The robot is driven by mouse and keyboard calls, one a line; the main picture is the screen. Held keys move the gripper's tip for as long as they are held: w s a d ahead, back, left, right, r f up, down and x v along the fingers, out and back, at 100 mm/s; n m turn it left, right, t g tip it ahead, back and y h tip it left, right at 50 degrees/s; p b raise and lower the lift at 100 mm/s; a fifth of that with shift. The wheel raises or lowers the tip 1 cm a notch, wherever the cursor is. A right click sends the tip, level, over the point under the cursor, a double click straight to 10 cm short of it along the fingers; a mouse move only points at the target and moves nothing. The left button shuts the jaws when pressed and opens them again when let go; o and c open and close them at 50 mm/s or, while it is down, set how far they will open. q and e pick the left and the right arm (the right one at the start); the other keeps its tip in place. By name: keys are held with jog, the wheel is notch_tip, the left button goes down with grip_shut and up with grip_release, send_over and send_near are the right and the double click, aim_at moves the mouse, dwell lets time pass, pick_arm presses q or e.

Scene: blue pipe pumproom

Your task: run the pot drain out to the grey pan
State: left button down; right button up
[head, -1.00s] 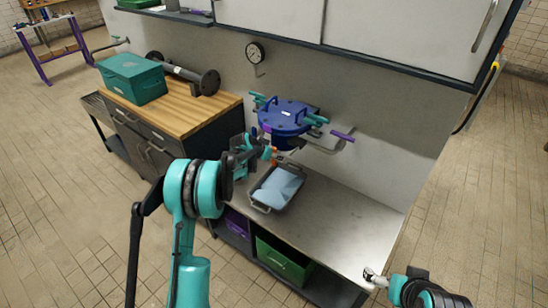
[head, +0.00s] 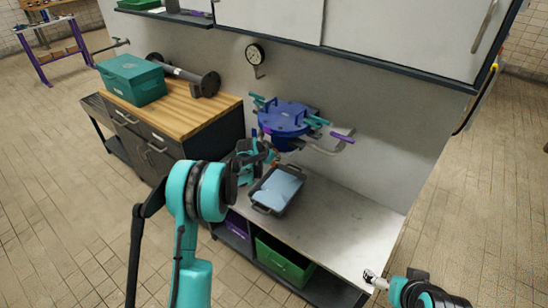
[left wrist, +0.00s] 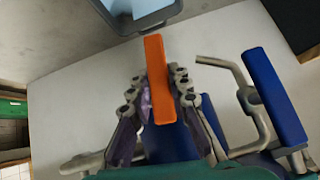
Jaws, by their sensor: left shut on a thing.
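The blue pot (head: 285,122) is on the wall side of the bench. The grey pan (head: 262,209) is on the bench top in front of it, with light blue liquid showing inside. My left gripper (head: 262,156) is below and left of the pot. In the left wrist view it is shut on an orange lever (left wrist: 157,75), with a finger on each side. The pan (left wrist: 150,22) shows past the lever's far end. The drain's outlet is hidden. My right gripper (head: 372,277) is empty at the bench's front right; its jaw opening is too small to tell.
A purple-handled pipe (head: 342,137) sticks out right of the pot. In the left wrist view a blue handle (left wrist: 273,95) is right of the orange lever. A green bin (head: 283,262) is under the bench. The right part of the bench top is clear.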

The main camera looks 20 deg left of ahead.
pick_arm(q)
jog(key=y, duration=0.1)
jog(key=m+t+y+b, duration=0.1)
jog(key=shift+d+f+m+y, duration=0.15)
jog(key=shift+d+m+y, duration=0.15)
jog(key=shift+y, duration=0.1)
jog(key=shift+s+f+m+t+y+b, duration=0.1)
jog(key=shift+f+m+t+y+b, duration=0.05)
jog(key=shift+m+t+y+b, duration=0.8)
jog(key=shift+d+f+m+t+y+b, duration=0.1)
jog(key=shift+m+t+y+b, duration=0.45)
jog(key=shift+y, duration=0.4)
jog(key=shift+m+t+y, duration=0.6)
jog(key=shift+m+y, duration=0.1)
jog(key=shift+f+m+t+y, duration=0.15)
jog(key=shift+m+t+y, duration=0.65)
jog(key=shift+m+t, duration=0.35)
jog(key=c, duration=1.4)
grip_release()
jog(key=shift+s, duration=0.1)
